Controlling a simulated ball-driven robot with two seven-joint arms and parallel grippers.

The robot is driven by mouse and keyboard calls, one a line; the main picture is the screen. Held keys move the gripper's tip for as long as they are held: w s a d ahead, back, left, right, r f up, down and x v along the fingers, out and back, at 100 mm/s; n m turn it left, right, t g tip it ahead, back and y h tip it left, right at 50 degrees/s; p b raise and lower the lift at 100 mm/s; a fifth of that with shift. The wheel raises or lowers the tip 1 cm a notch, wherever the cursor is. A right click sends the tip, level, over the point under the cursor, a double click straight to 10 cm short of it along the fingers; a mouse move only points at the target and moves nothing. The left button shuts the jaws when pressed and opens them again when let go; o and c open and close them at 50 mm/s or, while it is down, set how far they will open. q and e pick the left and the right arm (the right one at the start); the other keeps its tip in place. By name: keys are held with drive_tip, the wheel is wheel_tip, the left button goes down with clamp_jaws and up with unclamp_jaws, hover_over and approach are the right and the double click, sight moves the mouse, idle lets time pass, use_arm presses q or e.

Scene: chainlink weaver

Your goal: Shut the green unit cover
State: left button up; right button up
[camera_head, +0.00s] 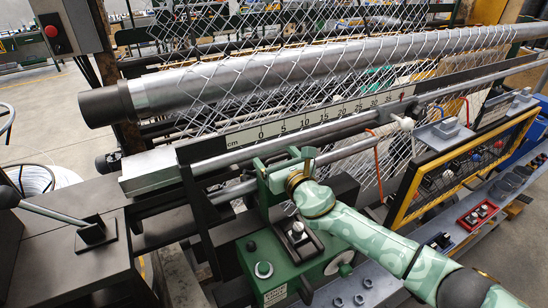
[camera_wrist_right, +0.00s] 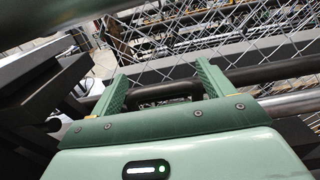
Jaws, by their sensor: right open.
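The green unit (camera_head: 262,252) is a boxy housing with knobs and a pale label, low in the middle of the head view. I cannot clearly tell its cover from the other parts; my right arm and gripper hide part of the area. My right gripper (camera_head: 283,160) is above and behind the unit, close to the steel bars under the scale. In the right wrist view its two green fingers (camera_wrist_right: 162,70) are apart. A dark, handle-like bar (camera_wrist_right: 165,91) shows between them, and I cannot tell whether they touch it. My left gripper is not in view.
A large steel roller (camera_head: 240,76) with chain-link mesh (camera_head: 265,25) crosses behind the scale bar (camera_head: 320,114). A yellow-framed mesh guard (camera_head: 408,195) stands at the right. A lever (camera_head: 50,211) on a dark block is at the left.

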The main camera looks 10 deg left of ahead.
drive_tip(key=shift+w+a, duration=0.1)
drive_tip(key=shift+w, duration=0.1)
drive_tip(key=c, duration=1.1)
drive_tip(key=s+d+t+y+b, duration=0.4)
drive_tip(key=s+b, duration=0.5)
drive_tip(key=b, duration=1.3)
drive_tip(key=shift+s+d+t+b, duration=0.25)
drive_tip(key=shift+d+t+b, duration=0.15)
drive_tip(key=shift+d+t, duration=0.65)
drive_tip(key=shift+d, duration=0.1)
